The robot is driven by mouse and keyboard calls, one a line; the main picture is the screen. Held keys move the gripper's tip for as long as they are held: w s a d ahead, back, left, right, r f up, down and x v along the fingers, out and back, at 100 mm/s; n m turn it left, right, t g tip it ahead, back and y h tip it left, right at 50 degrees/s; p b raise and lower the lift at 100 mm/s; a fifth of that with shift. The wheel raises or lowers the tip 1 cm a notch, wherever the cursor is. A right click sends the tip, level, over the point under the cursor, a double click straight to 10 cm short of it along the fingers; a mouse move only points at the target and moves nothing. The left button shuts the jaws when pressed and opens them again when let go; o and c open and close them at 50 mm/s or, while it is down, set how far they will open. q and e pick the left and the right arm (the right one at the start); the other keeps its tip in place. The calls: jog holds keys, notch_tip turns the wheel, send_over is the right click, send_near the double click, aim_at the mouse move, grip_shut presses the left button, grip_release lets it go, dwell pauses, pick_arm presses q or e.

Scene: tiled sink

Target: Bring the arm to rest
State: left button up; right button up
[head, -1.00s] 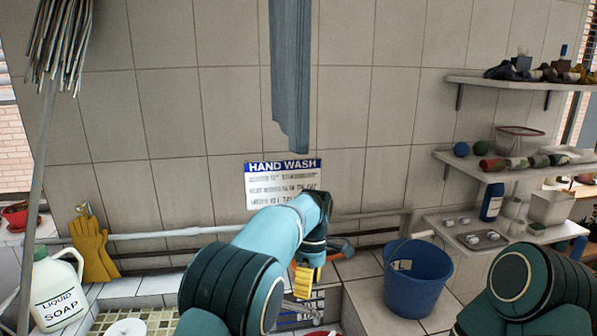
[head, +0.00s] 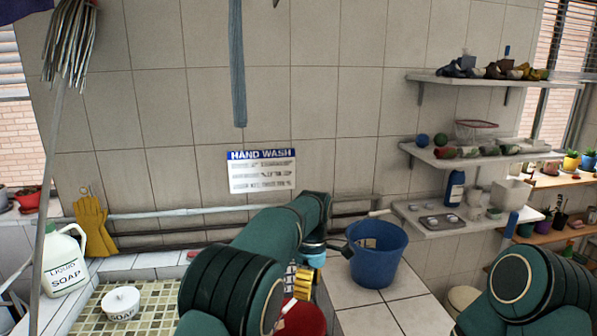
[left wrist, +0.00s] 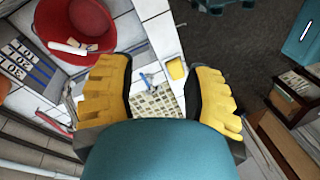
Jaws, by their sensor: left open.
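My left arm (head: 245,265) reaches in from the bottom middle of the head view, over the counter. Its gripper (head: 308,278) is mostly hidden behind the arm, with a bit of yellow finger showing beside the red bucket (head: 302,318). In the left wrist view the two yellow fingers of the left gripper (left wrist: 160,95) stand wide apart with nothing held between them. My right arm (head: 535,290) shows only as a dark green link at the lower right; its gripper is out of view.
A blue bucket (head: 377,262) stands on the tiled counter just right of my left arm. The soap jug (head: 64,262), yellow gloves (head: 92,226) and soap pot (head: 121,303) are at the left. Wall shelves (head: 465,155) are at the right. The red bucket also shows in the left wrist view (left wrist: 58,22).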

pick_arm(q)
jog(key=s+a+f+m+h+b, duration=0.1)
jog(key=s+a+f+m, duration=0.1)
jog(key=f, duration=0.7)
jog(key=s+a+f+m+h+b, duration=0.1)
jog(key=s+a+f+m+b, duration=0.1)
jog(key=f, duration=0.7)
jog(key=s+a+f+m+t+b, duration=0.1)
jog(key=s+a+f, duration=0.3)
jog(key=f, duration=0.5)
jog(key=shift+a+m+h+b, duration=0.4)
jog(key=shift+a+m+b, duration=0.1)
jog(key=shift+a, duration=0.35)
jog(key=s+a+f+m+t+h+b, duration=0.1)
jog(key=s+f+m+b, duration=0.1)
jog(key=s, duration=0.7)
jog(key=s+a+f+m+t+h+b, duration=0.1)
jog(key=s+f+m+t+b, duration=0.1)
jog(key=s+f+m, duration=0.2)
jog(key=s+f, duration=0.3)
jog(key=s, duration=0.2)
jog(key=shift+s+a, duration=0.2)
jog(key=shift+s, duration=0.05)
pick_arm(e)
notch_tip(320, 180, down, 10)
jog(key=shift+s+f, duration=0.15)
jog(key=shift+s, duration=0.3)
